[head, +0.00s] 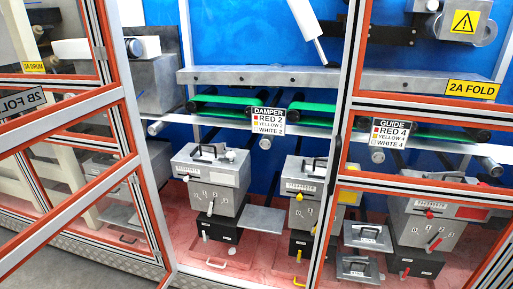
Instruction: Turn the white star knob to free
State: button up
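A small white knob-like part (230,156) sits on top of the left grey box (211,180), near its right end. It is too small for me to tell whether it is star-shaped or which way it is turned. A white pointer or lever (210,208) shows low on the front of the same box, by the numbered scale. No "free" mark can be read. My gripper is not in view.
Orange-edged door frames (135,150) stand in front. A middle box (306,185) has a yellow pointer, and a right box (432,215) has red handles. A DAMPER sign (268,121) and a GUIDE sign (390,133) hang above. Grey floor (70,270) shows lower left.

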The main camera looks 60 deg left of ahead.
aim_at(230, 155)
jog(key=u, duration=0.05)
jog(key=i, duration=0.2)
jog(key=u, duration=3.85)
jog(key=i, duration=1)
jog(key=z, duration=0.05)
